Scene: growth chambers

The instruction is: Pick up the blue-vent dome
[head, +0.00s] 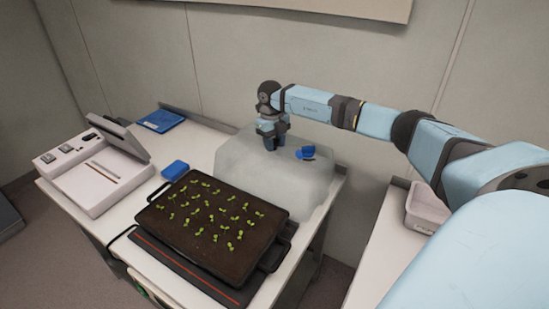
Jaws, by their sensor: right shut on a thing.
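The blue-vent dome (275,185) is a cloudy, see-through cover standing on the white bench behind the seedling tray. Its blue vent (305,152) sits on the top, right of my gripper. My right gripper (273,146) reaches in from the right and points down at the dome's top. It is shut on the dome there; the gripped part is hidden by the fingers. The dome looks level, and I cannot tell whether its base touches the bench. My left gripper is not in view.
A black tray of soil and seedlings (215,225) sits on a dark mat (190,268) in front of the dome. A white device (90,170) with a raised lid, a blue block (175,170) and a blue pad (160,121) stand left. A pale bin (425,207) is right.

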